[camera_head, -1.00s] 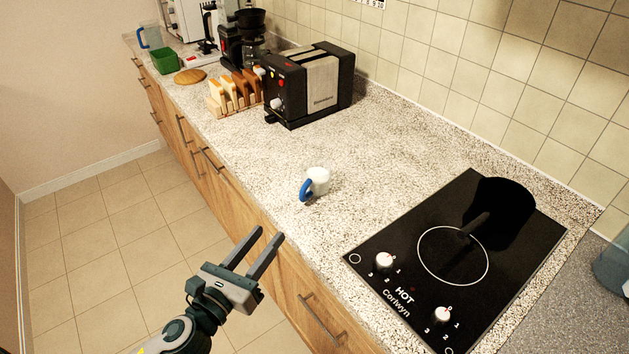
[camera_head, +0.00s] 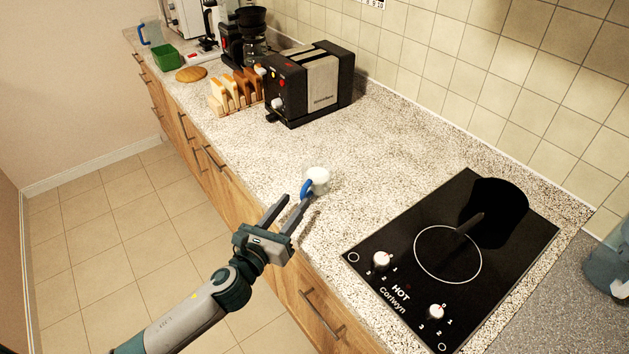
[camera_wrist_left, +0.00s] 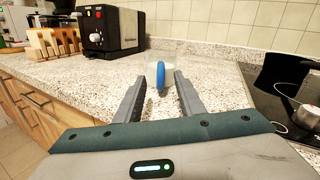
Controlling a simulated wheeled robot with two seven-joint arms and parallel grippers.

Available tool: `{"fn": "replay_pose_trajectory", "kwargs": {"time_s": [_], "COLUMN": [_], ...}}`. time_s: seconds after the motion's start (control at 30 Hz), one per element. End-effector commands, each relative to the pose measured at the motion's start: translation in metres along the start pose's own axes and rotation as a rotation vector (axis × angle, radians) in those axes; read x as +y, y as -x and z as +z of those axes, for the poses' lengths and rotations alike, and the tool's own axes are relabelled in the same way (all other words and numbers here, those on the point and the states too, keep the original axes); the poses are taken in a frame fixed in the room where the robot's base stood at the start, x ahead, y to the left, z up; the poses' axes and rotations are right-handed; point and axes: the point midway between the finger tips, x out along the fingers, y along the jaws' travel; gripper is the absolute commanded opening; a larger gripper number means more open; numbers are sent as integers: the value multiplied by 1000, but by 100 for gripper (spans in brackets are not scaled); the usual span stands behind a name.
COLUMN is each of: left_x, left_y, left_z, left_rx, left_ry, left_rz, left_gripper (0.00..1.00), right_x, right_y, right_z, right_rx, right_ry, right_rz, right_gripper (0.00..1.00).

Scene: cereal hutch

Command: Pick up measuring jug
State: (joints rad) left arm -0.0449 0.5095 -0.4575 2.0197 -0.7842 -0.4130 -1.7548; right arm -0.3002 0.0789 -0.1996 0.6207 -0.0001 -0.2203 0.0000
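The measuring jug, a small clear jug with white in it (camera_head: 319,178) and a blue handle, stands upright on the speckled counter between the toaster and the hob. Its blue handle faces my left gripper (camera_head: 294,205), which is open and reaches over the counter's front edge. In the left wrist view the jug (camera_wrist_left: 178,76) is straight ahead, and its handle lies between the lines of the two open fingers (camera_wrist_left: 158,98). The fingers do not appear to grip anything. My right gripper is not in view.
A black toaster (camera_head: 312,85) and a toast rack (camera_head: 235,92) stand farther back. A black hob (camera_head: 420,265) with a pan (camera_head: 497,208) lies to the right. A green box (camera_head: 166,60) is at the far end. The counter around the jug is clear.

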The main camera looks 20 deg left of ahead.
Motion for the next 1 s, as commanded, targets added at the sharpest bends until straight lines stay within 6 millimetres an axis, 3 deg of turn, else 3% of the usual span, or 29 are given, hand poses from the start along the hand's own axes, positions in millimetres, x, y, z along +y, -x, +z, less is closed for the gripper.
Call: {"fn": "replay_pose_trajectory", "kwargs": {"time_s": [0.27, 0.63, 1.0], "left_x": [-1, -2, -2], "left_y": [-7, -48, -52], "left_z": [4, 7, 5], "left_rx": [-1, -1, 0], "left_ry": [1, 2, 0], "left_rz": [0, 1, 0], "left_gripper": [36, 36, 36], "right_x": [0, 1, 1], "right_y": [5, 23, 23], "right_z": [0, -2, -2], "right_rx": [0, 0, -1], "right_ry": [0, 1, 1], "right_rz": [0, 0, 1], "right_gripper": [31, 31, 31]}}
